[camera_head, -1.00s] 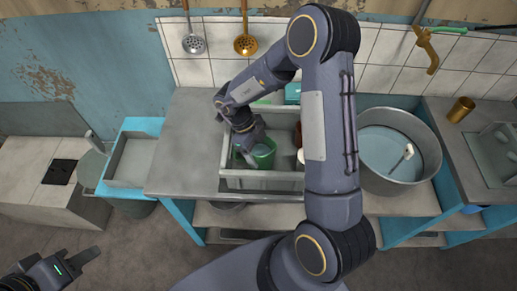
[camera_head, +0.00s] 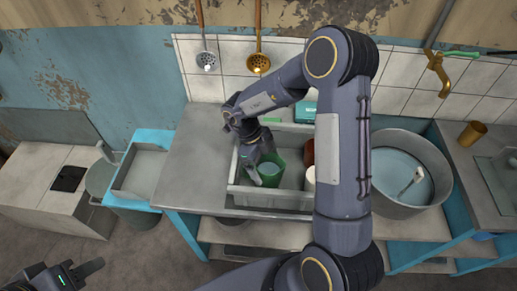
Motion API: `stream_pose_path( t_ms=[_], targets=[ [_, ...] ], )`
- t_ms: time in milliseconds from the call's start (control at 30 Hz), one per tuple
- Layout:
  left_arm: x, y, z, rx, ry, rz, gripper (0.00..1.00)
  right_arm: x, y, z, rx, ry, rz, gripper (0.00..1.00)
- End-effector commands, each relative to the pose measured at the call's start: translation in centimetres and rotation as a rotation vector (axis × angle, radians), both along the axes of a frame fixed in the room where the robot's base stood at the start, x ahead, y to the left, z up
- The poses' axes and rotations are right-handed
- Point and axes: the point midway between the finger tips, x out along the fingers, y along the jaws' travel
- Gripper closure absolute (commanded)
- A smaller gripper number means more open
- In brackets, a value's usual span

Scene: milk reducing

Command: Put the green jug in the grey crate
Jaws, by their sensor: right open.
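The green jug (camera_head: 271,174) stands inside the grey crate (camera_head: 270,200) on the counter, near the crate's front wall and left of its middle. My right arm reaches over the crate from the right. My right gripper (camera_head: 257,178) is open, pointing down at the jug's left side, with its fingers partly hiding the jug. I cannot tell whether a finger touches it.
The crate also holds a brown item (camera_head: 309,152) and a white item (camera_head: 311,177), partly behind my right arm. A large metal pot (camera_head: 408,204) stands to the right. A blue-edged tray (camera_head: 140,172) is at the left. The counter left of the crate (camera_head: 192,160) is clear.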

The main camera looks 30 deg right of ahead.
Motion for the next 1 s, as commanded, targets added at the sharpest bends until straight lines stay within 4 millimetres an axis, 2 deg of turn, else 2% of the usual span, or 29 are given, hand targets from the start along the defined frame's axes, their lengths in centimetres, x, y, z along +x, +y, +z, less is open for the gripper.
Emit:
stream_pose_path(
  t_ms=[300,533,633,733,767,833,867,900,967,1000],
  targets=[
    [0.0,0.0,-0.6,0.0,0.0,0.0,0.64,2.2,1.6,6.3,0.003,-0.004,-0.001,0.08],
    [0.0,0.0,-0.7,0.0,0.0,0.0,0.64,3.1,2.2,8.9,0.001,-0.003,0.0,0.08],
    [0.0,0.0,-0.7,0.0,0.0,0.0,0.64,3.9,1.3,9.7,-0.021,-0.068,0.016,0.08],
    [0.0,0.0,-0.7,0.0,0.0,0.0,0.64,6.3,-1.6,11.6,-0.092,-0.277,0.086,0.08],
    [0.0,0.0,-0.7,0.0,0.0,0.0,0.64,7.4,-2.7,12.7,-0.121,-0.367,0.124,0.08],
    [0.0,0.0,-0.7,0.0,0.0,0.0,0.64,10.0,-5.2,16.3,-0.194,-0.606,0.25,0.08],
    [0.0,0.0,-0.7,0.0,0.0,0.0,0.64,10.9,-5.9,18.3,-0.225,-0.711,0.322,0.08],
    [0.0,0.0,-0.7,0.0,0.0,0.0,0.64,11.8,-6.5,21.1,-0.264,-0.843,0.432,0.08],
    [0.0,0.0,-0.7,0.0,0.0,0.0,0.64,12.4,-6.3,25.2,-0.309,-1.013,0.621,0.08],
    [0.0,0.0,-0.7,0.0,0.0,0.0,0.64,12.1,-5.6,27.7,-0.331,-1.107,0.759,0.08]
  ],
)
